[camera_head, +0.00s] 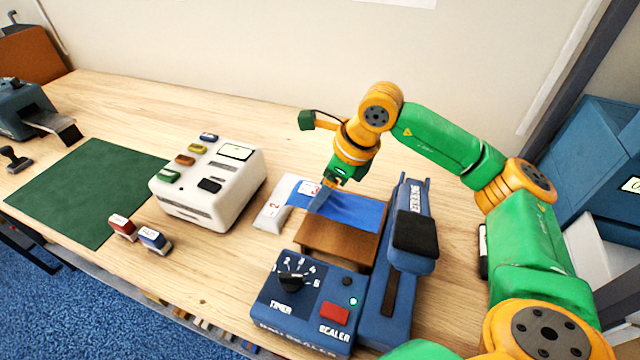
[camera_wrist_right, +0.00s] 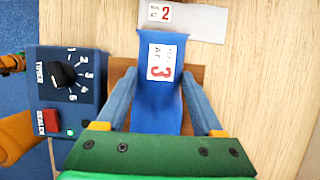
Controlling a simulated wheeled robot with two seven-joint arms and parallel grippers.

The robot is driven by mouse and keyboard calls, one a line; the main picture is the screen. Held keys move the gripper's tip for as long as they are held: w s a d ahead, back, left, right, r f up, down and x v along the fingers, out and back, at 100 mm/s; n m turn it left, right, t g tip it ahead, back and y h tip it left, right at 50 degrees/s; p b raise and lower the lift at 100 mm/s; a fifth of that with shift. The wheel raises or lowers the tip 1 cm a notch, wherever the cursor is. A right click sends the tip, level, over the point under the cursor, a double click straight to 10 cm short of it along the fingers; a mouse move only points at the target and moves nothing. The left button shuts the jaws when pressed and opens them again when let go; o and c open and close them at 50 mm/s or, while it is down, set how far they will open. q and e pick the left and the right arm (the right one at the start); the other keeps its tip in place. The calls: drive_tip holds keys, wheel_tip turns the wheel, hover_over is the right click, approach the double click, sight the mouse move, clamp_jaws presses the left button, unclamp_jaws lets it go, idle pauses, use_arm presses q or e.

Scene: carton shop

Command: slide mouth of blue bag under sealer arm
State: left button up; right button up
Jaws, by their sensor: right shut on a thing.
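The blue bag (camera_head: 355,211), with a white label reading 3, lies flat over a brown wooden stand (camera_head: 335,241); it also shows in the wrist view (camera_wrist_right: 158,100). My right gripper (camera_head: 325,195) is shut on the bag near its labelled end, with a finger on either side in the wrist view (camera_wrist_right: 160,82). The sealer arm (camera_head: 413,230), with a black pad, is raised at the right. I cannot tell whether the mouth is under it. My left gripper is out of view.
A pale bag labelled 2 (camera_head: 272,213) lies just left of the blue bag. A white machine (camera_head: 210,182) with coloured blocks stands further left, by a green mat (camera_head: 90,190). The table behind is clear.

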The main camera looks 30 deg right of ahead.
sight(356, 207)
drive_tip(key=d+f+b, duration=0.1)
drive_tip(key=s+d+f, duration=0.1)
drive_tip(key=f, duration=0.1)
drive_tip(key=shift+d+b, duration=0.3)
drive_tip(key=shift+b, duration=0.1)
drive_tip(key=s+d, duration=0.1)
drive_tip(key=s+b, duration=0.1)
drive_tip(key=shift+s+d+b, duration=0.3)
drive_tip(key=shift+s+d, duration=0.05)
drive_tip(key=shift+s, duration=0.05)
drive_tip(key=shift+s+d, duration=0.1)
drive_tip(key=shift+s, duration=0.1)
drive_tip(key=shift+d, duration=0.25)
drive_tip(key=shift+s, duration=0.1)
drive_tip(key=shift+f+b, duration=0.15)
drive_tip(key=shift+b, duration=0.25)
drive_tip(key=o, duration=1.4)
